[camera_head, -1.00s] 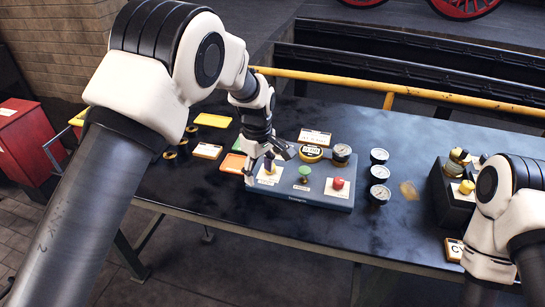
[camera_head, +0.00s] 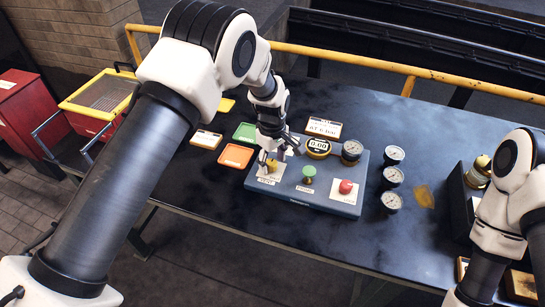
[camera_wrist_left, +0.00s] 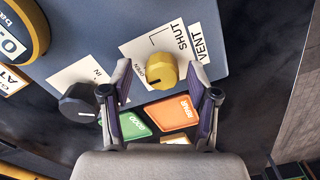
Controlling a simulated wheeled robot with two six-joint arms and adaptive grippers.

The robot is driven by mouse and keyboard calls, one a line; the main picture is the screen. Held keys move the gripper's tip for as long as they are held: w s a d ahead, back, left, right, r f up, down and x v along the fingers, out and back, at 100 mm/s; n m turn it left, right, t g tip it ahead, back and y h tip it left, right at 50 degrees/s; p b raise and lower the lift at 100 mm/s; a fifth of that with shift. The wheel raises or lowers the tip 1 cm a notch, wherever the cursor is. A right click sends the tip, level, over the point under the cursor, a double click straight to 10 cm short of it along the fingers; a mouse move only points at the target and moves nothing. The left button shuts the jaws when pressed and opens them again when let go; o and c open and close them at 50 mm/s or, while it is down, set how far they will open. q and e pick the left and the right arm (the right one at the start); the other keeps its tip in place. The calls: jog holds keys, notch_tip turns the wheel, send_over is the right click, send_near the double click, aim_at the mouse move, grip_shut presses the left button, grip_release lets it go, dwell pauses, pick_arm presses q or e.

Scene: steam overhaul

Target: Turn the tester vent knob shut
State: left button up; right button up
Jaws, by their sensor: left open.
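The blue-grey tester (camera_head: 330,203) lies on the dark table with a row of controls. Its yellow vent knob (camera_head: 273,166) is at the left end, on a white plate marked VENT; my left gripper (camera_head: 269,160) partly covers it. In the left wrist view the yellow knob (camera_wrist_left: 162,71) sits between the open fingers of my left gripper (camera_wrist_left: 161,85), with a gap visible on the right. The plate reads OPEN at the knob's left and SHUT towards the upper right. My right gripper is out of view.
A black knob (camera_wrist_left: 78,104) is close beside the left finger in the wrist view. The tester also has a green knob (camera_head: 309,171), a red knob (camera_head: 346,187) and a round display (camera_head: 318,147). Loose gauges (camera_head: 392,178) stand to the right. Green and orange trays (camera_head: 236,156) lie left.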

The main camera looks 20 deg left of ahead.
pick_arm(q)
jog(key=shift+f, duration=0.15)
jog(key=shift+s+r, duration=0.2)
jog(key=shift+c, duration=1.1)
grip_shut()
